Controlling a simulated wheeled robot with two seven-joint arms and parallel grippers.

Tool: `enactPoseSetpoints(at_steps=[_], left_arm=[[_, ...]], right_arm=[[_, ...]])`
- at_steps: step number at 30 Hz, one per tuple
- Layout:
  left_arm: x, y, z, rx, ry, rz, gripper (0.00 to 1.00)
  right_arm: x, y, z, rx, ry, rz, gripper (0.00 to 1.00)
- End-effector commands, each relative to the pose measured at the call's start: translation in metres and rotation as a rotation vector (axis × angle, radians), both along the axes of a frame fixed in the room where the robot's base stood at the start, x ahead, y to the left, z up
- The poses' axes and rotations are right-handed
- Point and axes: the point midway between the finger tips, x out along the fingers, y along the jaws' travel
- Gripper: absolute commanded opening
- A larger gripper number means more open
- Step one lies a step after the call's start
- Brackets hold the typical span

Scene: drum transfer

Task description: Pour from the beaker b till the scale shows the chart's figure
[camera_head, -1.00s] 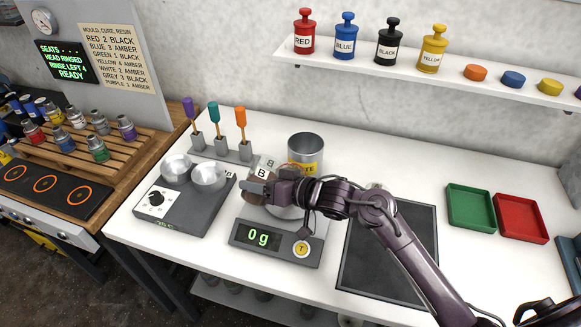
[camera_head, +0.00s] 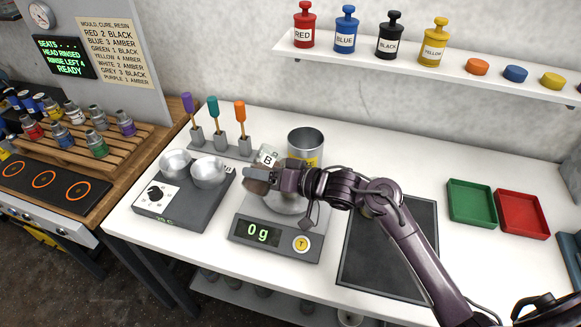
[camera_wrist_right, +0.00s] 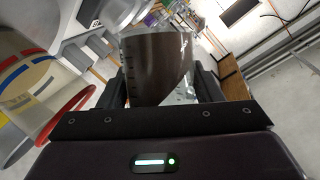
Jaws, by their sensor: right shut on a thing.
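My right gripper (camera_head: 262,178) is shut on beaker b (camera_head: 255,187), which it holds above the scale's left part. The gripper mostly hides the beaker in the head view. The right wrist view shows the beaker (camera_wrist_right: 160,62) as clear and graduated, with dark brown contents whose surface slants across it. A white label marked B (camera_head: 268,159) shows beside the gripper. The scale (camera_head: 277,248) reads 0 g in green. A silver vessel (camera_head: 285,206) on its pan is partly hidden by my arm. The chart (camera_head: 117,52) on the wall panel lists colours, numbers and resins. My left gripper is out of view.
A metal can (camera_head: 306,143) with a yellow label stands just behind the gripper. A grey two-cup device (camera_head: 170,213) is left of the scale; a brush stand (camera_head: 226,151) is behind it. A dark mat (camera_head: 372,270) and green tray (camera_head: 471,203) lie to the right.

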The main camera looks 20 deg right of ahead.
Motion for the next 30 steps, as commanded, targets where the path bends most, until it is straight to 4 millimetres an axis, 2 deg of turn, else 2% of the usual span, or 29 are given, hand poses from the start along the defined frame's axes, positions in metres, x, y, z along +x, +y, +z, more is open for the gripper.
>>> enactPoseSetpoints(at_steps=[30], left_arm=[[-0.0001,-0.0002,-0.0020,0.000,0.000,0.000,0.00]], right_arm=[[0.0005,-0.0003,0.0048,0.057,0.025,0.000,0.30]])
